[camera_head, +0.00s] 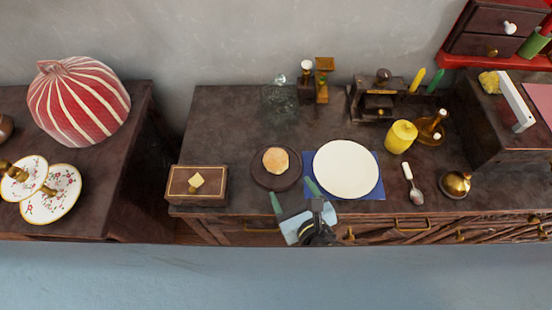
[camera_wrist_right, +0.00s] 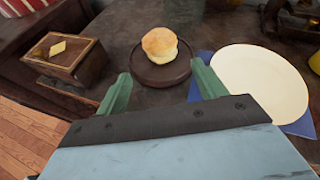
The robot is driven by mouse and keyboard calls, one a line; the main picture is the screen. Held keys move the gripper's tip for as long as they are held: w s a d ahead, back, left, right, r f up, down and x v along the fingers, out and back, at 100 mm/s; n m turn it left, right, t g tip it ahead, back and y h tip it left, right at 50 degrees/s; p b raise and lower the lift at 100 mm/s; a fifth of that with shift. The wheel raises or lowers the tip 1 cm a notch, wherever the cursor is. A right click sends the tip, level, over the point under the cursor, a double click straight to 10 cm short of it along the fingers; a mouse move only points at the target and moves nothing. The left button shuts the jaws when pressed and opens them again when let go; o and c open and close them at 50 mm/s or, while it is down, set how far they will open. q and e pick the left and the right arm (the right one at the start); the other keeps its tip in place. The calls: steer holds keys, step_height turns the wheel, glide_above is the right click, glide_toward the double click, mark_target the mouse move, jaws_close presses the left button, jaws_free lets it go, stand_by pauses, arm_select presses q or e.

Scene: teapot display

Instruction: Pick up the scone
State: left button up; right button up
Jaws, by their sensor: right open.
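The scone (camera_head: 275,160) is a round golden-brown bun on a dark round plate (camera_head: 258,180) on the wooden counter, left of a white plate. In the right wrist view the scone (camera_wrist_right: 160,45) sits upright on the dark plate (camera_wrist_right: 140,70), ahead of the jaws. My right gripper (camera_head: 294,192) is just in front of the dark plate, near the counter's front edge. My left gripper is not in view.
A white plate (camera_head: 346,169) on a blue napkin (camera_head: 376,189) lies close to the right of the gripper. A wooden box (camera_head: 185,190) stands at the counter's left corner. A glass vessel (camera_head: 280,97) and small grinders (camera_head: 323,80) stand behind the scone. A spoon (camera_head: 415,191) lies farther right.

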mark_target(276, 161)
steer(key=shift+n, duration=0.3)
steer(key=b+x, duration=0.1)
steer(key=x, duration=0.6)
steer(key=shift+a+f+b, duration=0.1)
steer(key=shift+b, duration=0.2)
steer(key=shift+w+a+f, duration=0.15)
steer(key=shift+w+a, duration=0.05)
steer(key=shift+w, duration=0.25)
steer(key=b+x, duration=0.1)
steer(key=x, duration=0.3)
steer(key=shift+w+d+f+b, duration=0.1)
steer(key=shift+w+f+b, duration=0.1)
steer(key=shift+b, duration=0.2)
steer(key=shift+w, duration=0.3)
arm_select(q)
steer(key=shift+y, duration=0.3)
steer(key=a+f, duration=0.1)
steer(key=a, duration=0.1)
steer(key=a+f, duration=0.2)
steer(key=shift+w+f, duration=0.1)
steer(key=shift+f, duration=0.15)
arm_select(e)
steer(key=c, duration=0.7)
